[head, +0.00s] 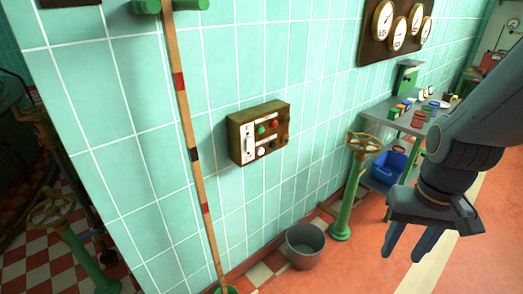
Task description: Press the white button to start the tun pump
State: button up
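A brown control box (235,145) is fixed to the tiled wall near the middle of the head view. On its face, a white button (262,152) sits low, below a green button (261,130). A red button (275,123) is at the upper right, with a dark control below it. A pale upright strip or lever is at the left of the face. My gripper (404,255) hangs at the right, fingers pointing down, apart and empty. It is well to the right of the box and lower in the picture, touching nothing visible.
A striped wooden pole (187,125) stands against the wall left of the box. A grey bucket (305,246) and a green valve stand (347,205) with a brass wheel are below right. A cluttered grey table (378,116) is behind my arm. Gauges (398,33) hang above.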

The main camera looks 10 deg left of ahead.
dwell(0.3)
grip_shut()
dwell(1.6)
